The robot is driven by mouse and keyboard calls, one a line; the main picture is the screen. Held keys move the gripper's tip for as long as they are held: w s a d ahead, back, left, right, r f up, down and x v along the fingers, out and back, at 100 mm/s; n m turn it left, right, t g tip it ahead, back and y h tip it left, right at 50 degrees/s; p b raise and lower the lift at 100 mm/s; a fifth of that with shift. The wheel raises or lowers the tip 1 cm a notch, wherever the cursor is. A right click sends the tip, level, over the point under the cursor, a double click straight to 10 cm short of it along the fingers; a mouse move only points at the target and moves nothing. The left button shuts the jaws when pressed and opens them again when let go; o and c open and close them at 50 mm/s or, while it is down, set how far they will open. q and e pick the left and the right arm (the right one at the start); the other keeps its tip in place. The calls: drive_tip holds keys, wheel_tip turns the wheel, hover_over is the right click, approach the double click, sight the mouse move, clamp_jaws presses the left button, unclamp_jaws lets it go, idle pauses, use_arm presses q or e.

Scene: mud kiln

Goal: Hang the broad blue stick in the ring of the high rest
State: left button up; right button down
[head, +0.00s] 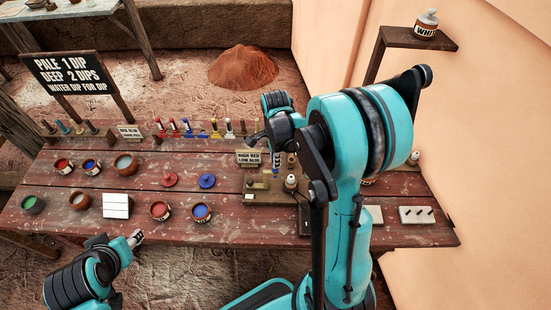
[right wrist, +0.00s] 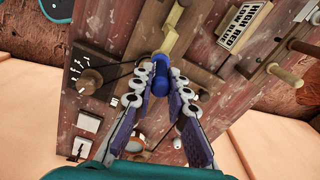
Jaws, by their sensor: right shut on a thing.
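My right gripper (right wrist: 160,88) is shut on a blue stick (right wrist: 160,70), seen nearly end-on in the right wrist view. Just beyond the stick is a yellowish piece (right wrist: 170,42) beside a wooden post; I cannot tell if it is the rest's ring or part of the stick, nor whether they touch. In the head view the blue stick (head: 276,159) hangs below my right gripper, right of the HIGH RED LOW BLUE sign (head: 249,157). My arm hides part of the rests. My left gripper (head: 137,238) is empty beside the table's front edge; its opening is unclear.
The red-brown table (head: 130,180) bears paint pots, two round lids and a white block (head: 117,205). Several coloured sticks (head: 215,128) stand in a row at the back. A wall shelf (head: 415,40) holds a bottle at upper right.

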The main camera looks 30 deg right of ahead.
drive_tip(key=shift+f, duration=0.25)
drive_tip(key=shift+f+b, duration=0.25)
drive_tip(key=shift+b, duration=0.2)
drive_tip(key=c, duration=0.9)
unclamp_jaws()
drive_tip(key=shift+r+p, duration=2.75)
drive_tip(key=shift+r, duration=1.05)
